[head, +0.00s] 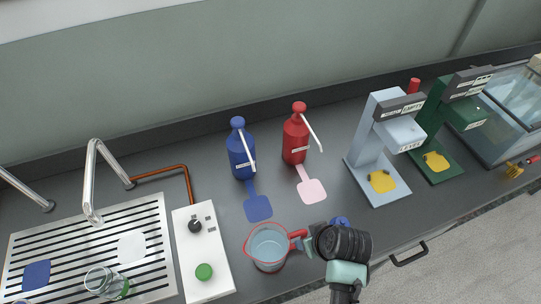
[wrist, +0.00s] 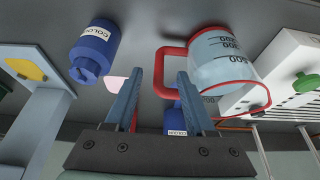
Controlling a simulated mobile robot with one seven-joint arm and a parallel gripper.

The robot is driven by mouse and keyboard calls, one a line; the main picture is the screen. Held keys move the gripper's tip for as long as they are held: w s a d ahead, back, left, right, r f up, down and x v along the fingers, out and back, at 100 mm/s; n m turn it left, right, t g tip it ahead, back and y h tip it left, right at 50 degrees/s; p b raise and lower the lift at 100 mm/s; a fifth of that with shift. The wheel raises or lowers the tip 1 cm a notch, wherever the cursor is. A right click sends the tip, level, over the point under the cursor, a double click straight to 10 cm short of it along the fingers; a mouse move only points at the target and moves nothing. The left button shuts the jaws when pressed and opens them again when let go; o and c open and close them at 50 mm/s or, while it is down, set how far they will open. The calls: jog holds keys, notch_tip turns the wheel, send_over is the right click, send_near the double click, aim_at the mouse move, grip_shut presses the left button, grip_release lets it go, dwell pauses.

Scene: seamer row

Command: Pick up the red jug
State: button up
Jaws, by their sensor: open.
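The red jug (head: 268,247) is a clear measuring jug with a red rim and red handle, standing on the grey counter near its front edge. In the wrist view the jug (wrist: 222,62) is at upper right, with dark volume marks on its wall. Its handle points toward my gripper. My gripper (head: 308,243) is open, just right of the jug in the head view. In the wrist view my gripper (wrist: 160,74) has its fingertips close to the handle, the right one overlapping it in the picture. I cannot tell whether they touch.
A white control box (head: 203,255) stands left of the jug. A blue dispenser (head: 241,150) and a red dispenser (head: 296,138) stand behind. A blue labelled container (wrist: 95,48) is close to my gripper. A pale blue machine (head: 380,150) stands farther right.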

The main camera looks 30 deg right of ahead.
jog(key=shift+p+x, duration=0.35)
jog(key=shift+x, duration=2.5)
jog(key=shift+w, duration=0.15)
grip_shut()
jog(key=shift+r, duration=0.15)
